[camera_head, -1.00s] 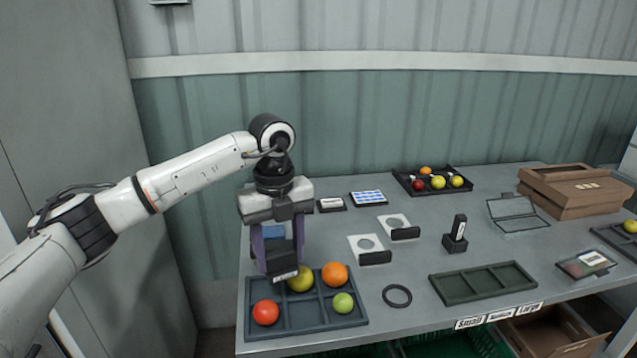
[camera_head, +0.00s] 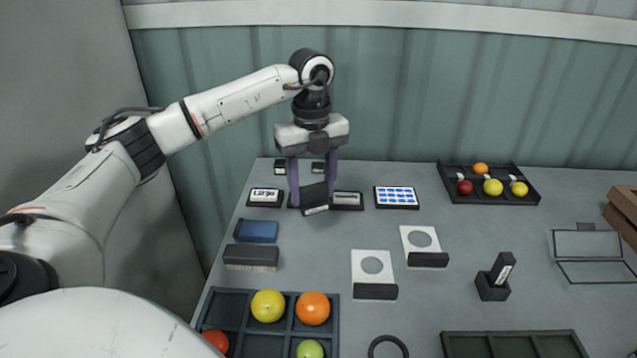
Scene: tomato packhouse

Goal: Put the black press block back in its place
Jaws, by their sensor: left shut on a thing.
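The black press block (camera_head: 314,196), with a pale label along its lower edge, is between the fingers of my left gripper (camera_head: 313,188). The gripper is shut on it, fingers pointing down, over the back left of the table. The block is slightly tilted and is between two black label pieces, one marked "Large" (camera_head: 265,197) on the left and another (camera_head: 347,201) on the right. It hides part of the tabletop there; I cannot tell whether it touches the table. My right gripper is not in view.
A blue block (camera_head: 256,231) and a dark grey block (camera_head: 251,257) lie in front, left. A compartment tray (camera_head: 270,343) with fruit is nearer. Two white ring gauges (camera_head: 372,252) (camera_head: 420,232), a blue-white card (camera_head: 397,197) and a black stamp (camera_head: 493,289) stand right. Table between them is clear.

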